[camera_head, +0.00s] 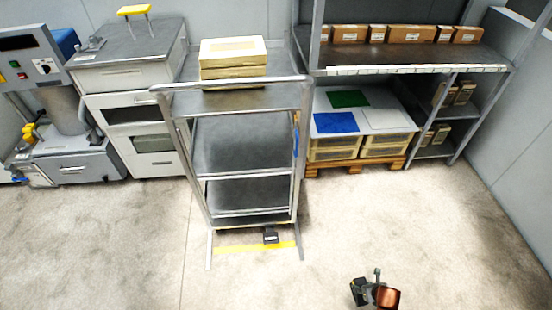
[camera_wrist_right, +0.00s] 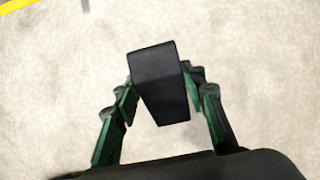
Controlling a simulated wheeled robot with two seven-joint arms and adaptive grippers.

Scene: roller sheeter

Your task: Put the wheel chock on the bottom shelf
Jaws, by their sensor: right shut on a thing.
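The wheel chock (camera_wrist_right: 160,84) is a black wedge-shaped block. In the right wrist view it sits between the two green-and-black fingers of my right gripper (camera_wrist_right: 160,90), which is shut on it above the pale floor. In the head view my right gripper (camera_head: 364,291) is low at the front right, and the chock is too small there to tell clearly from the fingers. The grey cart (camera_head: 229,98) stands to its upper left, with its bottom shelf (camera_head: 248,193) low down and bare. My left gripper is out of view.
A small black object (camera_head: 270,236) lies on the floor by the cart's front, near yellow tape (camera_head: 235,249). Wooden boxes (camera_head: 232,60) are stacked on the cart. A rack (camera_head: 410,58) with cartons stands right. The floor between cart and gripper is clear.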

